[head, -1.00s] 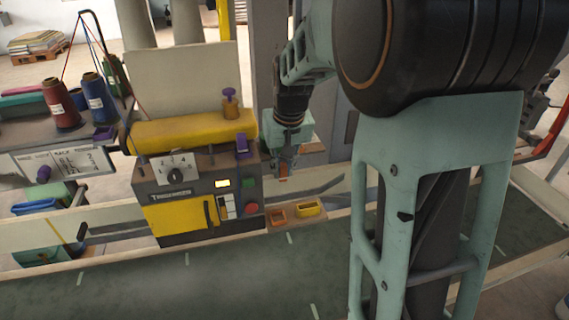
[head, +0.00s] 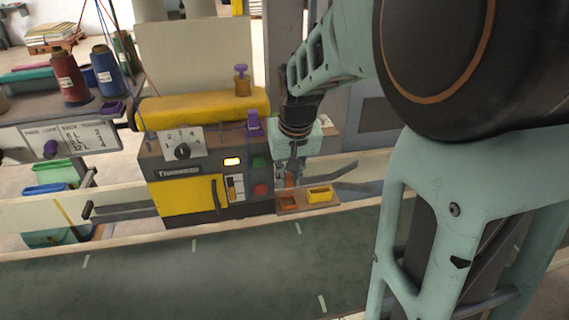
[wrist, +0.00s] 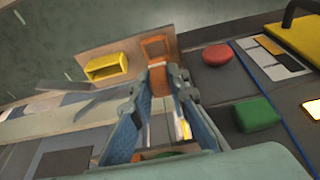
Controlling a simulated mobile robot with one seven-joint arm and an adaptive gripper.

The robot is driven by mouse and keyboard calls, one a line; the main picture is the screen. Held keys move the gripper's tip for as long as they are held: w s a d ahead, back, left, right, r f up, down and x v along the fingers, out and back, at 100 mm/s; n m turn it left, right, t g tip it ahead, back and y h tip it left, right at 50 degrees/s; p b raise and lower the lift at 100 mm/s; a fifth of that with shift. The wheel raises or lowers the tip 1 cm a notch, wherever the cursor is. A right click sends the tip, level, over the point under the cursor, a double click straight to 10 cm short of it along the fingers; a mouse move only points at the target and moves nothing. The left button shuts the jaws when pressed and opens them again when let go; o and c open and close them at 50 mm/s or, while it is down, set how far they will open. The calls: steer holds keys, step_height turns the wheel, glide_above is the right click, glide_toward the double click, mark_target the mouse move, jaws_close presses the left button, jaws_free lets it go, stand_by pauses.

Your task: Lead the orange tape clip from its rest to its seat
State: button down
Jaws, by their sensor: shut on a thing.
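My gripper (head: 291,174) is shut on the orange tape clip (head: 291,181), pointing down at the right end of the sewing machine's front. In the wrist view the clip (wrist: 159,82) sits between the fingertips (wrist: 161,72). Just beyond it is an open orange holder (wrist: 155,42) on a small brown shelf; the holder also shows in the head view (head: 287,201), right below the clip. Whether clip and holder touch I cannot tell. The fingers hide part of the clip.
A yellow holder (head: 320,194) stands beside the orange one on the shelf. Close by on the machine front are a red button (head: 261,190), a green button (head: 258,162) and a yellow door (head: 188,207). A purple clip (head: 253,122) sits above. A green conveyor belt (head: 180,280) runs in front.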

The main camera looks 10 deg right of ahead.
steer(key=shift+f+b, duration=1.65)
steer(key=shift+f, duration=0.8)
steer(key=c, duration=1.8)
jaws_free()
steer(key=shift+o, duration=0.2)
